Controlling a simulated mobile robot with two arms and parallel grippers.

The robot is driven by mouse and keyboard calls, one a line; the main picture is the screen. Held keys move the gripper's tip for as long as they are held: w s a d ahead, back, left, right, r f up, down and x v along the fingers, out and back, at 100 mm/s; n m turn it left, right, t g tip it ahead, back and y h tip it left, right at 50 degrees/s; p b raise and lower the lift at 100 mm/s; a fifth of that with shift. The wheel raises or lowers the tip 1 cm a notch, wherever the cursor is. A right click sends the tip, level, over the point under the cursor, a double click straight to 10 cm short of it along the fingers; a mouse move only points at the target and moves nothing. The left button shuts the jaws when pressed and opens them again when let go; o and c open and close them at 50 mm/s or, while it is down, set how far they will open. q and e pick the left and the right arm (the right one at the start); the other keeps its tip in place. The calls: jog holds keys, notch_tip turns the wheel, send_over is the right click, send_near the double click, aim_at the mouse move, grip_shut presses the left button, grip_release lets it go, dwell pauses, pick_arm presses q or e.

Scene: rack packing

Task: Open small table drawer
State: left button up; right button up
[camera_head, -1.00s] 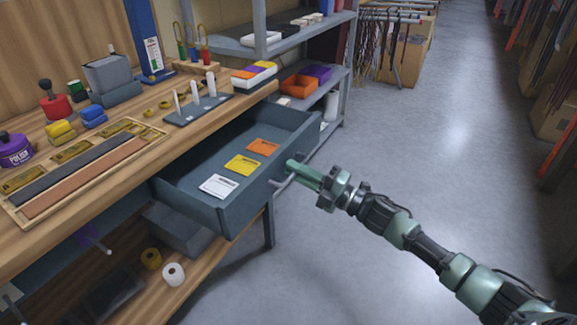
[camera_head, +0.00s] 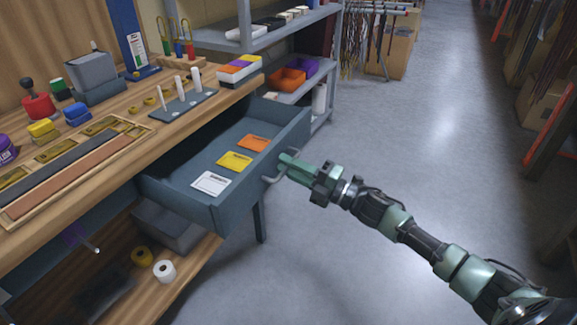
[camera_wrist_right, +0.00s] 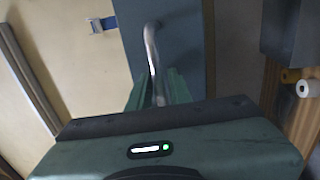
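The blue-grey table drawer (camera_head: 232,214) is pulled well out from under the wooden tabletop (camera_head: 120,160). A white, a yellow and an orange card lie inside it. Its metal handle (camera_head: 270,181) is on the front face and also shows as a bent grey bar in the right wrist view (camera_wrist_right: 152,50). My right gripper (camera_head: 287,161) is at this handle. In the right wrist view its green fingers (camera_wrist_right: 158,92) lie on both sides of the bar, close against it. The exact contact is partly hidden by the gripper body. My left gripper is not in view.
Peg stand (camera_head: 184,100), colored blocks and a polish can crowd the tabletop. A grey shelf rack (camera_head: 244,40) with bins stands behind the drawer. A lower shelf holds a white roll (camera_head: 164,271). The floor (camera_head: 420,120) right of the drawer is clear.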

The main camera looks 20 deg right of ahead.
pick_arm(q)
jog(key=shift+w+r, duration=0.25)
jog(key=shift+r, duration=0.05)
pick_arm(e)
jog(key=v, duration=0.7)
jog(key=shift+s+d, duration=0.25)
jog(key=shift+s, duration=0.05)
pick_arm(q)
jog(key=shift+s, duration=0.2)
